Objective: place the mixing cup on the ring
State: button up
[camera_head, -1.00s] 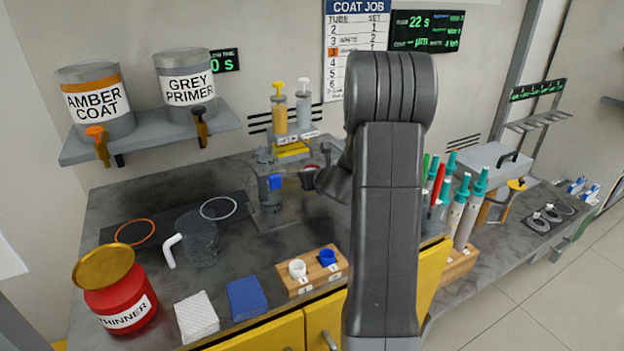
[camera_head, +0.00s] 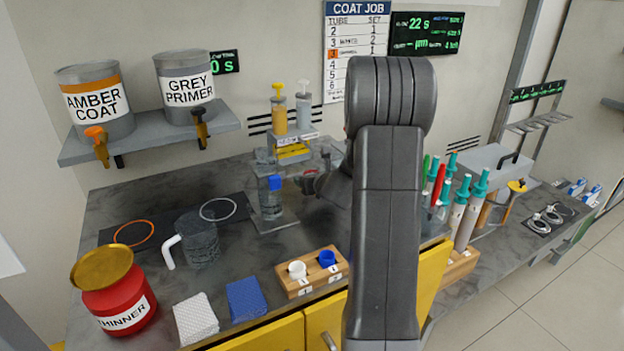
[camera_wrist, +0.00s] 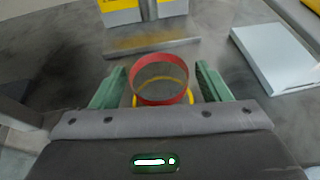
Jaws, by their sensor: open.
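A dark see-through mixing cup (camera_head: 203,243) with a white handle stands on the bench, in front of a dark mat (camera_head: 178,226). The mat bears an orange ring (camera_head: 134,233) at left and a pale ring (camera_head: 217,209) at right; both look empty. My gripper (camera_wrist: 158,84) is open in the wrist view, its green fingers on either side of a round, red-rimmed thing (camera_wrist: 162,98) with a yellow band. Whether they touch it is unclear. In the head view my arm hides most of the gripper, which is well right of the cup.
A red thinner can (camera_head: 118,300) stands front left, near white and blue cloths (camera_head: 246,298) and a wooden block (camera_head: 310,272) with small cups. A stand with a blue-capped piece (camera_head: 275,183) is behind. Upright tubes (camera_head: 468,212) stand right of my arm.

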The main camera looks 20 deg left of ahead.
jog(key=v, duration=1.2)
